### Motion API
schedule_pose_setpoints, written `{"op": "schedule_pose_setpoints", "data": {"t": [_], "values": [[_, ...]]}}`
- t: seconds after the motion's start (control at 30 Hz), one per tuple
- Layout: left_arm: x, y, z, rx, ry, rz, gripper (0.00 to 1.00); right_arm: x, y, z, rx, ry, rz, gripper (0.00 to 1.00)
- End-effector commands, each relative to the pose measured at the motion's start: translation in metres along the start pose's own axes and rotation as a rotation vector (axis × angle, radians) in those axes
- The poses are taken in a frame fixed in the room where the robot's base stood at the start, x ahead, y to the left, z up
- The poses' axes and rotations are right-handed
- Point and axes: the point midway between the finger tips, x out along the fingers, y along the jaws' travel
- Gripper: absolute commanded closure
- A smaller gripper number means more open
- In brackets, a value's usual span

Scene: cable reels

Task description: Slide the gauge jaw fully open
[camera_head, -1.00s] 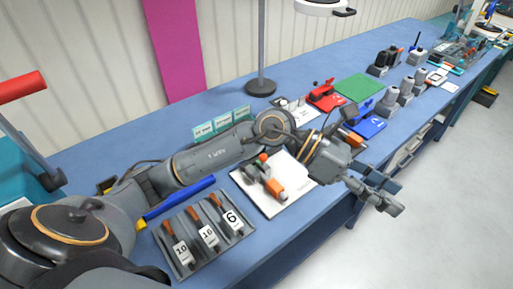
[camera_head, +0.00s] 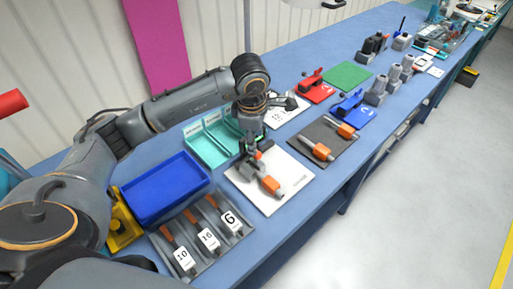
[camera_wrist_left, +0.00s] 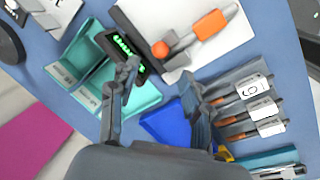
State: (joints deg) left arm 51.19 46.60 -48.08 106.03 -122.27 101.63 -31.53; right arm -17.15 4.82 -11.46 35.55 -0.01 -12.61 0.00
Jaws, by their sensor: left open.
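The gauge lies on a white board (camera_head: 288,193) in the middle of the bench. It has an orange block (camera_head: 271,185), grey metal parts and an orange-red ball knob (camera_head: 257,155). In the left wrist view, the knob (camera_wrist_left: 160,49) and orange block (camera_wrist_left: 212,24) show clearly, with a dark display with green marks (camera_wrist_left: 125,48) beside them. My left gripper (camera_head: 252,140) points down at the far end of the gauge. In the left wrist view, its fingers (camera_wrist_left: 158,76) are spread and empty, with the knob just beyond them. Contact cannot be told. My right gripper is not in view.
Teal trays (camera_head: 206,148) and a blue bin (camera_head: 165,188) stand left of the board. A grey rack (camera_head: 207,233) with several orange-handled tools is nearer. A dark mat (camera_head: 323,147) with orange-handled tools lies to the right, beyond it red and blue fixtures.

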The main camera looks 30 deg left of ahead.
Motion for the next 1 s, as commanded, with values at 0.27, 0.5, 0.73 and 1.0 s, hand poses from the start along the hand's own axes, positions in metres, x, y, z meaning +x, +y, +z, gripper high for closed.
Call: {"op": "schedule_pose_setpoints", "data": {"t": [0.27,0.5,0.73,1.0], "values": [[0.051,-0.001,0.001,0.0,-0.001,-0.004,0.52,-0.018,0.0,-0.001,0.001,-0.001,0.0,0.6],[0.072,0.0,0.001,0.0,-0.002,-0.001,0.52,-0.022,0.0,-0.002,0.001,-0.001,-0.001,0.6],[0.074,0.0,0.001,0.001,-0.002,0.001,0.52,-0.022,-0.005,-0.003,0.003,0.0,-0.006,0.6],[0.074,0.0,0.001,0.0,-0.003,0.001,0.95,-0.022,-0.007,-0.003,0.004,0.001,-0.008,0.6]]}}
